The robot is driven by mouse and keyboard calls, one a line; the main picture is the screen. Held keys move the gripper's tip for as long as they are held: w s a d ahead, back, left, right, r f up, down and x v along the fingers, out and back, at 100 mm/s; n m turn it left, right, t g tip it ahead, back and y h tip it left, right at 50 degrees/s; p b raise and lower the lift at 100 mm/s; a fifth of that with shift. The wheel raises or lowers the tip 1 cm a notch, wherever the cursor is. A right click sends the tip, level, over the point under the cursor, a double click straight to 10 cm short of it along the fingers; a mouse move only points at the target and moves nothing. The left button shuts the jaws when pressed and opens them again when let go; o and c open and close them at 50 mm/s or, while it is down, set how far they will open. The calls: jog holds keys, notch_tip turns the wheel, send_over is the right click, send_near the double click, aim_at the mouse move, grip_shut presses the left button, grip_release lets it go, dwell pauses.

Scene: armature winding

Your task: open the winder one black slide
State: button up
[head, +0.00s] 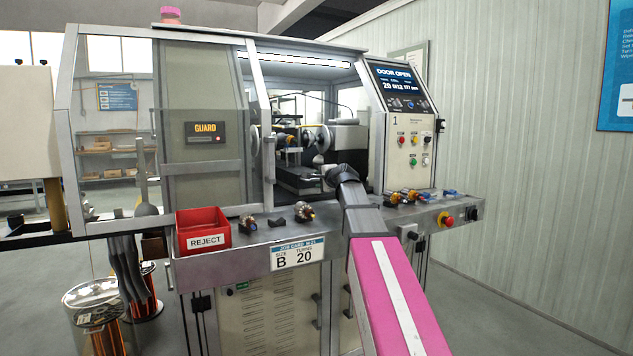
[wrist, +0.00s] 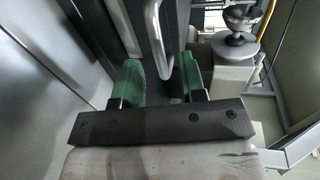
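The winder (head: 215,40) is a grey machine with a glazed guard. Its front opening is uncovered on the right, and its screen (head: 391,75) reads "DOOR OPEN". A black block (head: 297,180) sits low inside the opening; I cannot tell for sure that it is the black slide. My gripper (head: 332,175) reaches into the opening beside it, its fingers unclear in the head view. In the wrist view my gripper (wrist: 160,78) has two green fingers standing apart. A grey bent metal bar (wrist: 155,35) lies in line with the gap between them; contact cannot be told.
A control panel (head: 409,150) marked 1 stands right of the opening. The front ledge (head: 250,236) carries a red reject bin (head: 203,230), several small wound parts (head: 304,211) and a red stop button (head: 445,219). Copper wire spools (head: 100,325) stand on the floor at left.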

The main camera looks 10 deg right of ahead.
aim_at(317, 180)
jog(key=x, duration=0.3)
jog(key=shift+w+a, duration=0.1)
jog(key=shift+w, duration=0.1)
grip_shut()
jog(key=shift+s+f, duration=0.1)
